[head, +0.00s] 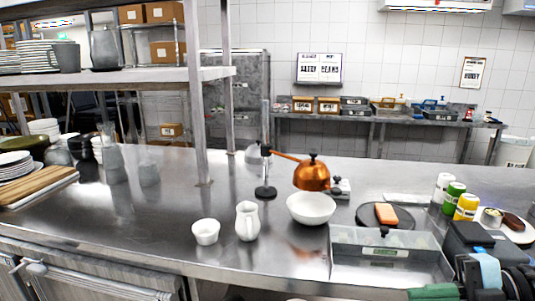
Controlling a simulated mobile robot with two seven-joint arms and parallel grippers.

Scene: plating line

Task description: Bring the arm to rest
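Neither gripper can be made out in the head view. No arm clearly shows over the counter (150,215). Dark shapes crowd the bottom right corner, and I cannot tell whether any of them belongs to me. A copper pot (312,178) with a black knob and a long handle pointing left shows just behind and above a white bowl (311,209). I cannot tell what holds the pot up. A white jug (247,221) and a small white cup (206,231) stand upright to the left of the bowl.
A black stand (265,192) is left of the pot. A clear-walled tray (388,265), a dark round board (366,214) with an orange block, several bottles (466,206) and a black box (475,237) crowd the right. A shelf post (199,120) rises at left.

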